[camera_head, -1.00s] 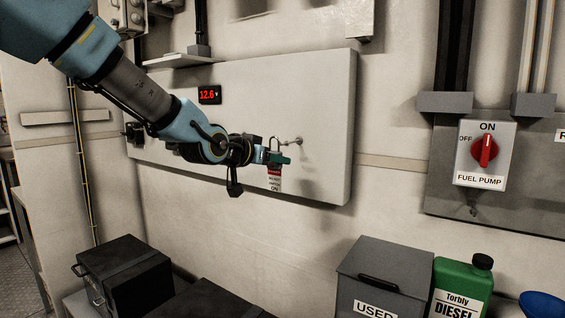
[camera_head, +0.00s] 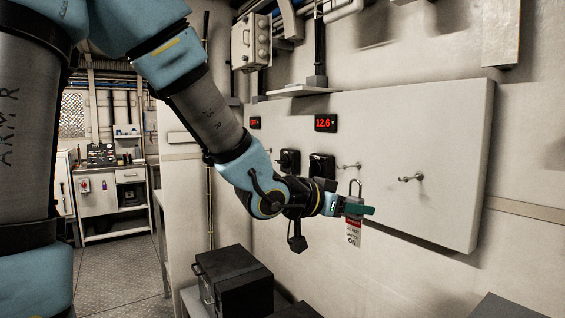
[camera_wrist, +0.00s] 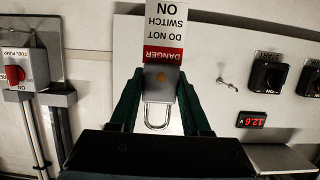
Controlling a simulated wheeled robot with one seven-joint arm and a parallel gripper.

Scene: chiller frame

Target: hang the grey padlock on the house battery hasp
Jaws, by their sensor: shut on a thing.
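My gripper (camera_head: 358,209), with green fingers, is shut on the grey padlock (camera_wrist: 160,88), one finger on each side of its body. In the head view the padlock is upright, its closed-looking shackle above the fingers. A red and white danger tag (camera_head: 353,234) hangs below it; the tag also shows in the wrist view (camera_wrist: 164,32). The padlock is in front of the pale panel (camera_head: 440,215), apparently clear of it. Two black switches (camera_head: 322,166) (camera_head: 289,160) are on the panel, left of the padlock. I cannot tell which part is the house battery hasp; no such label is readable.
Two metal pegs stick out of the panel, one behind the gripper (camera_head: 349,166) and one to its right (camera_head: 411,177). A red display (camera_head: 325,123) sits above the switches. Black boxes (camera_head: 232,280) stand below the arm. The fuel pump switch (camera_wrist: 16,75) shows in the wrist view.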

